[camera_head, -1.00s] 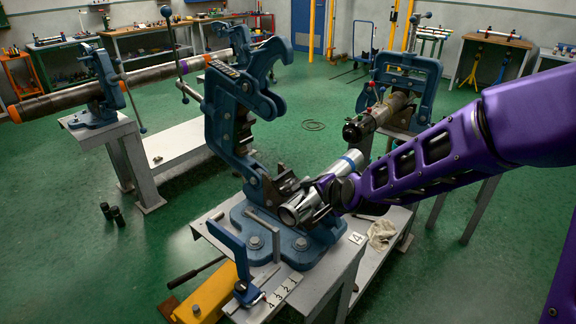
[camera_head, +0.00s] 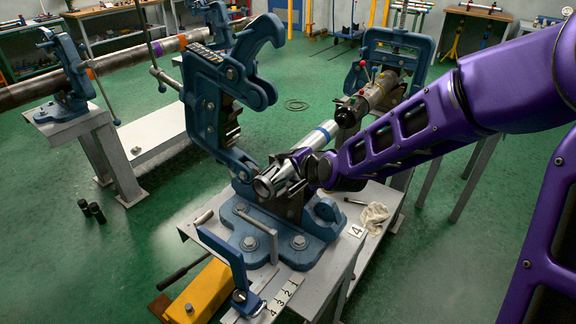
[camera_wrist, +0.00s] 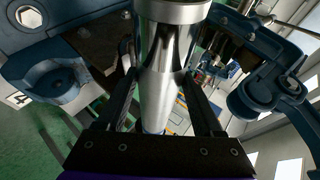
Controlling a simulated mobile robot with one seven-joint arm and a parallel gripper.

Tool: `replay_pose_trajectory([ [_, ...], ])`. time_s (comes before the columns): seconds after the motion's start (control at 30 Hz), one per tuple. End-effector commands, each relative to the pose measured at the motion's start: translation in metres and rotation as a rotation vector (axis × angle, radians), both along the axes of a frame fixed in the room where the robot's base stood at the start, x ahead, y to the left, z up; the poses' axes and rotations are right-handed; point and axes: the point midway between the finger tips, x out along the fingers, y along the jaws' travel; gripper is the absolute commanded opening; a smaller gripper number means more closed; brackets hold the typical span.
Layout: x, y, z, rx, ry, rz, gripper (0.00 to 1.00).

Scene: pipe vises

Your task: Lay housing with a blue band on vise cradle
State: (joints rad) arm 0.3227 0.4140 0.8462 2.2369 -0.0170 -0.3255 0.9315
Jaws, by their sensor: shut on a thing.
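The silver housing with a blue band (camera_head: 300,157) is a metal tube, tilted in the head view with its open end to the lower left. Its blue band is toward the upper right end. My gripper (camera_head: 306,172) is shut on the housing near its middle; in the wrist view the housing (camera_wrist: 165,80) runs between the two fingers. The blue pipe vise (camera_head: 210,110) stands open, with its upper frame swung up at the left. The housing is over the vise cradle (camera_head: 291,203). I cannot tell whether it touches the cradle, since the housing and gripper partly hide it.
A second vise (camera_head: 402,45) holding a dark pipe part stands behind at right. Another vise (camera_head: 68,78) with a long pipe is at left. A white rag (camera_head: 374,216) lies on the bench, near the number 4 tag (camera_head: 356,231). A blue bracket (camera_head: 228,262) stands in front.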

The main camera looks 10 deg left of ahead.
Motion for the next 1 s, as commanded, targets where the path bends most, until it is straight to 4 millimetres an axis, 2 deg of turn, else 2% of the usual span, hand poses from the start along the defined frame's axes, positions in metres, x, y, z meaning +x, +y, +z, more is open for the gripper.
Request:
replay_pose_trajectory([
  [0.27, 0.0, 0.002, -0.002, 0.001, -0.012, -0.003, 0.0],
  [1.0, 0.014, 0.035, -0.049, 0.002, -0.013, -0.003, 0.0],
])
